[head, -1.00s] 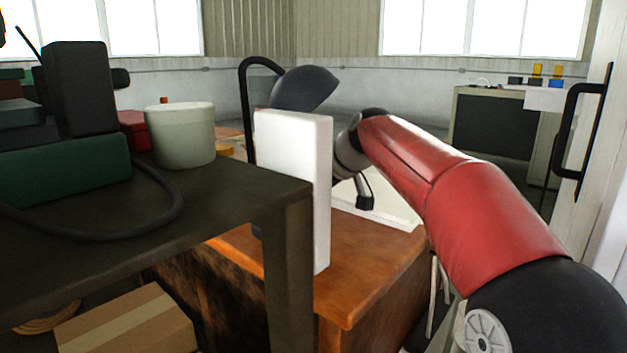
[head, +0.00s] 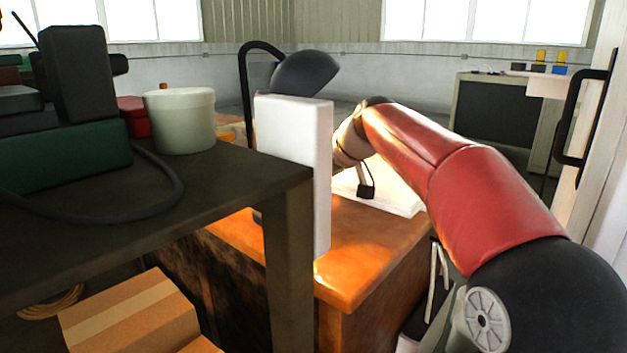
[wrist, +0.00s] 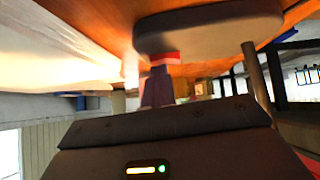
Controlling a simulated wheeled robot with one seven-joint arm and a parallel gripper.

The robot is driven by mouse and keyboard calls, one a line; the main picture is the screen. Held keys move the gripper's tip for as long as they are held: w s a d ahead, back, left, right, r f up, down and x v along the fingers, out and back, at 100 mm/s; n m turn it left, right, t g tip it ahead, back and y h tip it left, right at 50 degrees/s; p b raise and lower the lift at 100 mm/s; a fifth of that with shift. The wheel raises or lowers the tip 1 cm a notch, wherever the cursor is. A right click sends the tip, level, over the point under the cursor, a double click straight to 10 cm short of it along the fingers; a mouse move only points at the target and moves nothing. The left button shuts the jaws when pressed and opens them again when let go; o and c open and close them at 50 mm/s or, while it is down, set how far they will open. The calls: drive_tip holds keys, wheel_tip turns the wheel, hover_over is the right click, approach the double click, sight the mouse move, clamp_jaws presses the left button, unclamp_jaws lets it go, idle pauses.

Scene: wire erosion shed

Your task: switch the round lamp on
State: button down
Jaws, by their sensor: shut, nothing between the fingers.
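The round lamp, with a dark domed shade (head: 305,72) on a curved black neck, stands on the wooden desk (head: 375,250) in the head view. Bright warm light falls on the desk and on my arm beside it, so the lamp appears lit. A white upright panel hides its base there. In the wrist view a rounded grey base (wrist: 205,32), seemingly the lamp's, lies just beyond my gripper (wrist: 160,82). A small red part (wrist: 165,58) shows between them; I cannot tell whether the fingertips touch it. My gripper is shut and empty.
The white panel (head: 293,170) stands close left of my arm. A dark table (head: 110,240) with a pale round tub (head: 180,120) is at the left. A door with a black handle (head: 585,120) is at the right. A cardboard box (head: 130,315) lies below.

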drive_tip(key=shift+s+a+f, duration=0.1)
drive_tip(key=shift+s+a, duration=0.35)
drive_tip(key=shift+s, duration=0.1)
drive_tip(key=v, duration=0.8)
drive_tip(key=shift+w, duration=0.1)
wheel_tip(320, 180, up, 6)
drive_tip(key=d+p, duration=0.1)
drive_tip(key=p, duration=0.3)
drive_tip(key=shift+s+d+t+p, duration=0.25)
drive_tip(key=shift+s+t+p, duration=0.05)
drive_tip(key=shift+s+p, duration=0.05)
drive_tip(key=shift+f, duration=0.15)
